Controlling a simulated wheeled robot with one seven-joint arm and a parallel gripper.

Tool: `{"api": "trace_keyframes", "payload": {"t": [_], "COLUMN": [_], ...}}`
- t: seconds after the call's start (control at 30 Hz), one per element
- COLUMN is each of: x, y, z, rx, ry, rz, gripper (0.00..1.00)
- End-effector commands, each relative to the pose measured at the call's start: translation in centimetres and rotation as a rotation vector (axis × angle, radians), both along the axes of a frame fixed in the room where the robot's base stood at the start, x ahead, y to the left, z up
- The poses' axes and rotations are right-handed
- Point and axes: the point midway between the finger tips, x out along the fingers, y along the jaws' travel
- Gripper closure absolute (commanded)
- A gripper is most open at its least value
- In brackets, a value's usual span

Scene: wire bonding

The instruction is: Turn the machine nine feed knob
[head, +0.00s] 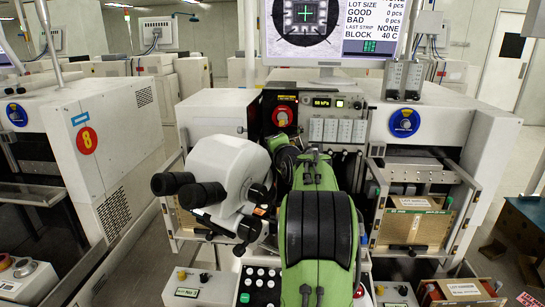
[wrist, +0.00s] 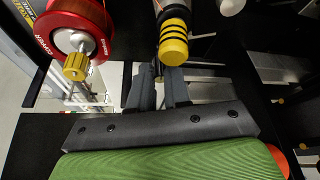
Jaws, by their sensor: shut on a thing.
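My gripper (wrist: 165,78) is at the centre top of the wrist view, its two dark fingers close together. Their tips meet the lower end of a black and yellow striped knob (wrist: 173,48), which I take for the feed knob; the exact contact is partly hidden. In the head view my green and black arm covers my gripper and this knob. Machine nine appears to be the white machine (head: 215,110) straight ahead, though no number nine is readable on it.
A red copper wire spool (wrist: 75,28) with a yellow hub sits left of my gripper. A white microscope (head: 225,170) with black eyepieces stands close left of my arm. A monitor (head: 330,35) is above. Machine eight (head: 95,140) stands left. Button panels (head: 260,280) lie below.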

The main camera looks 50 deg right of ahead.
Motion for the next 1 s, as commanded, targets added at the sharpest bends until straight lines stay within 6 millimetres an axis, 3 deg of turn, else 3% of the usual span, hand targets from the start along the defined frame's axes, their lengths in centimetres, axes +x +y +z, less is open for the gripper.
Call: {"api": "trace_keyframes", "payload": {"t": [0.4, 0.93, 0.97, 1.0], "x": [-0.1, -0.08, -0.08, -0.08], "y": [-0.09, -0.09, -0.09, -0.09], "z": [-0.47, -0.34, -0.34, -0.34], "rx": [0.12, 0.138, 0.138, 0.138], "ry": [-0.148, -0.167, -0.167, -0.167], "rz": [-0.001, -0.002, -0.002, -0.002], "gripper": [1.0, 1.0, 0.79, 0.73]}}
